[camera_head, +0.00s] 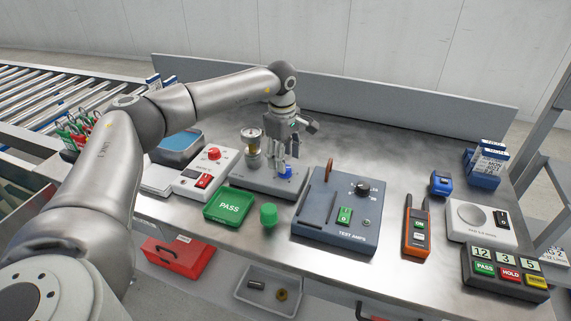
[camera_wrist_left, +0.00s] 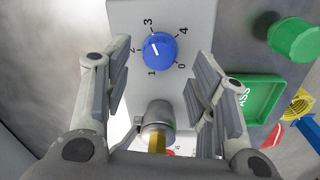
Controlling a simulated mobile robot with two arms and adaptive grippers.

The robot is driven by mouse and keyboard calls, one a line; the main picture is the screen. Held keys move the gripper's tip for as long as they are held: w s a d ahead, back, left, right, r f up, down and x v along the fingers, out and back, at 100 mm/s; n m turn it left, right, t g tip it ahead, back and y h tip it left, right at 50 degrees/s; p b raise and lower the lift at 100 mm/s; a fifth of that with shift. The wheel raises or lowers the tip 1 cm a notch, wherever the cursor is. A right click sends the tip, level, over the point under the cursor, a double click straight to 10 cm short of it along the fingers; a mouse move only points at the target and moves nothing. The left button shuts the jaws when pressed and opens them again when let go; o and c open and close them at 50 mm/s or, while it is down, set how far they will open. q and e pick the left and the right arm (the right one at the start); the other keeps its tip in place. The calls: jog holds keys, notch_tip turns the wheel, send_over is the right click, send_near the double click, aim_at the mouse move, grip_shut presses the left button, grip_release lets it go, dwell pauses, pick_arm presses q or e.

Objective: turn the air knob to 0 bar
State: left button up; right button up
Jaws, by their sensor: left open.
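The blue air knob (camera_wrist_left: 160,49) is on a grey panel with marks 0 to 4 around it. Its white line faces the side of 2 and 3; I cannot tell the exact reading. In the head view the knob (camera_head: 286,172) is on the grey air unit (camera_head: 262,179), beside a round gauge (camera_head: 251,134). My left gripper (camera_head: 283,158) points down just above the knob. In the left wrist view its two fingers (camera_wrist_left: 160,95) are spread apart with nothing between the tips, and the knob appears beyond them. My right gripper is not in view.
Left of the air unit is a white box with a red knob (camera_head: 214,153). In front are a green PASS tray (camera_head: 229,208) and a green knob-like piece (camera_head: 268,215). The TEST AMPS box (camera_head: 341,232) stands close on the right. Free table lies behind (camera_head: 370,140).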

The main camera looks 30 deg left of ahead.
pick_arm(q)
notch_tip(320, 180, down, 4)
jog(key=shift+w+r, duration=0.15)
jog(key=c, duration=0.4)
jog(key=shift+c, duration=1.2)
jog(key=c, duration=0.4)
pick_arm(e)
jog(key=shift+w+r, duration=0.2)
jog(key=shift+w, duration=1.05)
